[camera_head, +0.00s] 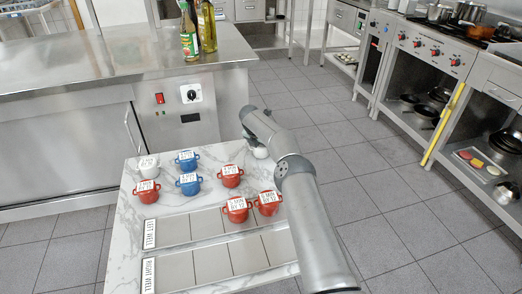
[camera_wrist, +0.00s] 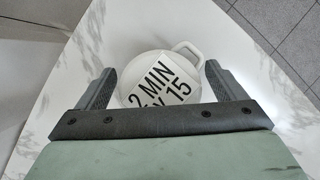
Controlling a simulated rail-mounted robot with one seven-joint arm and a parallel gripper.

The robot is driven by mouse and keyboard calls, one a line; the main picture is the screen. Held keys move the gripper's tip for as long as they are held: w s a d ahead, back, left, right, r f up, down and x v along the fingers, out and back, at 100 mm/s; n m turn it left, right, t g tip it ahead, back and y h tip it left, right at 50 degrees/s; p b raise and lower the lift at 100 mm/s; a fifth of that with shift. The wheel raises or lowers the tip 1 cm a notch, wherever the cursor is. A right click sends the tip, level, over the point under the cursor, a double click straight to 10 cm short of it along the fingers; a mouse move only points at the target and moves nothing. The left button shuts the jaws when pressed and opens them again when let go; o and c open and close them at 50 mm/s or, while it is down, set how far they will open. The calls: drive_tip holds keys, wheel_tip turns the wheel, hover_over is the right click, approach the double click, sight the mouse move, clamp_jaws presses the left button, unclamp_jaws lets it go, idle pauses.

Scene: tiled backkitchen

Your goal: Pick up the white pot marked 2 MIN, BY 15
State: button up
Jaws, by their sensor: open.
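The white pot marked 2 MIN, BY 15 (camera_wrist: 144,62) is in the wrist view, seen from above with a loop handle at its upper right. My gripper (camera_wrist: 160,72) is open, with one finger on the left and one on the right of the pot. I cannot tell whether the fingers touch it; the near part of the pot is hidden by the gripper. In the head view a white pot (camera_head: 260,153) shows partly under my arm at the marble table's far right corner. My fingers are hidden there.
On the marble table (camera_head: 128,215) stand another white pot (camera_head: 148,172), two blue pots (camera_head: 187,167) and several red pots (camera_head: 231,182). Grey wells (camera_head: 212,264) lie in front. A steel counter (camera_head: 100,62) with bottles (camera_head: 207,30) stands behind. Floor is clear to the right.

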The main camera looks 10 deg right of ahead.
drive_tip(key=shift+w+d+f, duration=0.1)
drive_tip(key=shift+f, duration=0.15)
drive_tip(key=c, duration=1.2)
drive_tip(key=shift+c, duration=0.3)
drive_tip(key=shift+r, duration=0.1)
